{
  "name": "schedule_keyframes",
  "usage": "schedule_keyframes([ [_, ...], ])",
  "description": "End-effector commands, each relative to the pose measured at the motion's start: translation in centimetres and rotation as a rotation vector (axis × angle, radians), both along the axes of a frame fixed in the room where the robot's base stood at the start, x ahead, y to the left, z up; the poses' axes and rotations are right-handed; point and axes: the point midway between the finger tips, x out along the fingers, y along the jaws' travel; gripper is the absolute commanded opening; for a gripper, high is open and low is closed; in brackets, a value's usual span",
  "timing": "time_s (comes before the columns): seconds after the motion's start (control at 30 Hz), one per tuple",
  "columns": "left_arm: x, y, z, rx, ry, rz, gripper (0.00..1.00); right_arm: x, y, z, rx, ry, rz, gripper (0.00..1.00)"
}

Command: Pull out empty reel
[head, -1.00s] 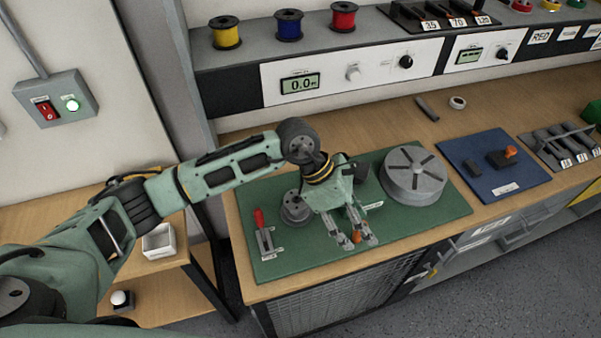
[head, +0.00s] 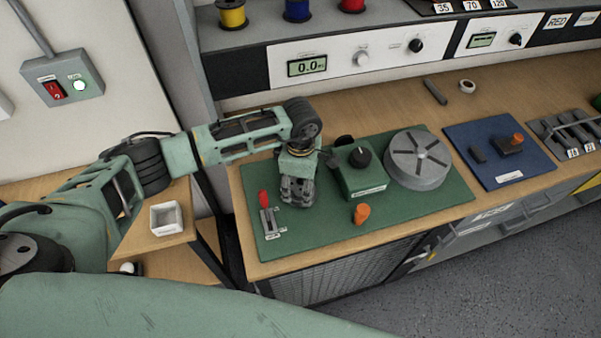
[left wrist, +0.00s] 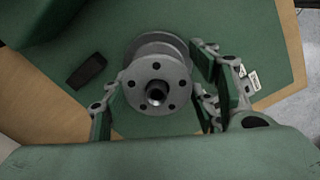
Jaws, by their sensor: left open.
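The empty grey reel (left wrist: 157,88) shows in the left wrist view, seen from above, with a flange, several holes and a central bore. My left gripper (left wrist: 158,98) is open, with one finger on each side of the reel. I cannot tell whether the fingers touch it. In the head view my left gripper (head: 297,192) points down over the left part of the green mat (head: 345,249) and hides the reel. My right gripper is not in view.
A red-handled lever (head: 266,212) stands left of the gripper. A green box with a black knob (head: 361,172), an orange peg (head: 361,214) and a large grey drum (head: 418,160) are to the right. A blue mat (head: 498,164) lies farther right.

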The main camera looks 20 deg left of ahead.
Motion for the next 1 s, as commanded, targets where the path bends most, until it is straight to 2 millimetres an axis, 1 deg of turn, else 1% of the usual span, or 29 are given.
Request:
schedule_keyframes([
  [0.1, -0.07, -0.01, -0.51, 0.001, 0.001, -0.002, 0.55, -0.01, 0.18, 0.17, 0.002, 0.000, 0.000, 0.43],
  [0.33, -0.05, -0.03, -0.60, 0.000, 0.000, -0.002, 0.55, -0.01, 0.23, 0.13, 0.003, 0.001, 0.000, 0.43],
  [0.37, -0.05, -0.03, -0.59, 0.000, 0.000, -0.002, 0.53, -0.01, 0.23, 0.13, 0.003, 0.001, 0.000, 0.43],
  [0.77, -0.08, -0.04, -0.58, 0.000, 0.001, -0.001, 0.18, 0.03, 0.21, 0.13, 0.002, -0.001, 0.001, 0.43],
  [1.0, -0.08, -0.04, -0.59, 0.000, 0.001, -0.001, 0.16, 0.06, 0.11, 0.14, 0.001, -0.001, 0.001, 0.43],
])
